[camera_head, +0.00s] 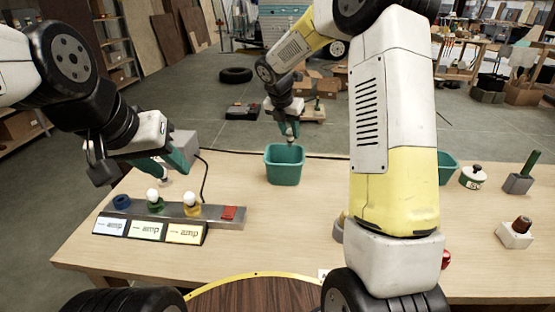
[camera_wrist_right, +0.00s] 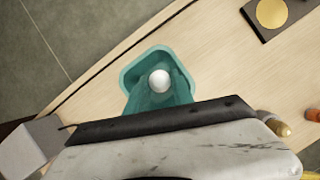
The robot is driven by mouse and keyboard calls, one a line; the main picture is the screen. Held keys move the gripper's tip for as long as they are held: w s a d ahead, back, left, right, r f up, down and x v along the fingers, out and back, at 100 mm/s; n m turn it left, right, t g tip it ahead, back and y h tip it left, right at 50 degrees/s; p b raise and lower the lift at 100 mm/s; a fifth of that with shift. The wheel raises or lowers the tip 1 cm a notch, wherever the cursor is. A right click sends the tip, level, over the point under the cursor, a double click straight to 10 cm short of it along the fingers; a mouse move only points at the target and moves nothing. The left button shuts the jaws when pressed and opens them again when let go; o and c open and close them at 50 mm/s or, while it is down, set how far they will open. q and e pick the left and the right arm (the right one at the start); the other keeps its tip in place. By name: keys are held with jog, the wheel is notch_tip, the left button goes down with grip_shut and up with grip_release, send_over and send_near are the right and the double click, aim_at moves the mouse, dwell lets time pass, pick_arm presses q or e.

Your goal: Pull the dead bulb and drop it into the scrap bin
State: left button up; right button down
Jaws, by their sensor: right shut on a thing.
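A teal bin (camera_head: 285,165) stands near the table's far edge; its rim also shows in the right wrist view (camera_wrist_right: 128,76). My right gripper (camera_head: 290,137) is above this bin, pointing down and shut on a white round bulb (camera_wrist_right: 159,81). In the right wrist view the bulb appears over the bin's opening. A grey lamp strip (camera_head: 205,210) lies at the left. Its blue socket (camera_head: 122,201) is empty. White bulbs stand in the green socket (camera_head: 153,195) and the yellow socket (camera_head: 190,198). My left gripper (camera_head: 170,170) is open and empty, above and behind the strip.
A red block (camera_head: 228,212) sits at the strip's right end. Another teal container (camera_head: 447,168), a round lidded pot (camera_head: 473,177) and small holders (camera_head: 515,234) stand on the right. The table between strip and bin is clear. My right arm hides part of the table.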

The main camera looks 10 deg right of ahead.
jog(key=shift+f, duration=0.55)
jog(key=c, duration=1)
grip_release()
jog(key=shift+r, duration=0.15)
jog(key=v, duration=0.7)
jog(key=shift+s+r, duration=0.15)
jog(key=shift+r, duration=0.1)
